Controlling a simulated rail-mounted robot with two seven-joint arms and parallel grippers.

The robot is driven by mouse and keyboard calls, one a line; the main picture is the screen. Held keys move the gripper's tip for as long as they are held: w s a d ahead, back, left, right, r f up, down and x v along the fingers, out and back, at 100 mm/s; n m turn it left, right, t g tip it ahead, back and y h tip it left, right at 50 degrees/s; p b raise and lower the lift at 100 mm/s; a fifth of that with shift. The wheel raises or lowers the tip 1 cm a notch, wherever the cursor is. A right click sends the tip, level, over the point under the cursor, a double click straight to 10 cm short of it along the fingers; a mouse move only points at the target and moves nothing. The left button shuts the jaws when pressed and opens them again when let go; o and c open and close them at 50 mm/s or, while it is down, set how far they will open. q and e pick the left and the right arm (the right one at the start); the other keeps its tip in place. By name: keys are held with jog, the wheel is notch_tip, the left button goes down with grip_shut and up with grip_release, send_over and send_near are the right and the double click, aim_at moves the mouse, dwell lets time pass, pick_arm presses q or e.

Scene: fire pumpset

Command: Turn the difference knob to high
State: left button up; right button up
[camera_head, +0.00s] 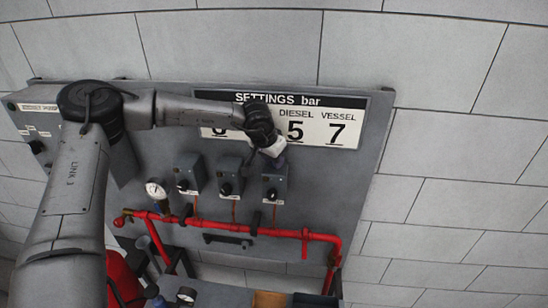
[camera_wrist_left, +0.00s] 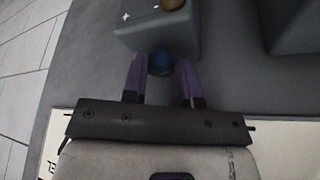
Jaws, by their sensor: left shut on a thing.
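A blue round knob (camera_wrist_left: 160,64) sits at the end of a grey switch box (camera_wrist_left: 158,34) in the left wrist view. The box face carries a white plus mark and a brass-coloured round part (camera_wrist_left: 172,4) at the picture's edge. My left gripper (camera_wrist_left: 161,75) has its purple fingers on both sides of the blue knob and is shut on it. In the head view my left gripper (camera_head: 277,158) is at the top of the rightmost box (camera_head: 275,181), and the blue knob is hidden there. Any setting mark on the knob is too small to read. My right gripper is not in view.
Two similar boxes, the middle one (camera_head: 230,177) and the left one (camera_head: 189,173), stand beside it on the grey panel. A pressure gauge (camera_head: 156,190) and a red pipe (camera_head: 245,231) are lower. My left arm partly covers the settings sign (camera_head: 320,124).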

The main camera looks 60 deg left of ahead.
pick_arm(q)
jog(key=shift+m, duration=0.5)
jog(key=o, duration=0.9)
jog(key=shift+o, duration=0.2)
jog(key=shift+s+r, duration=0.1)
jog(key=shift+r, duration=0.05)
jog(key=shift+r, duration=0.3)
jog(key=b+v, duration=0.2)
jog(key=v, duration=1.1)
jog(key=shift+a, duration=0.25)
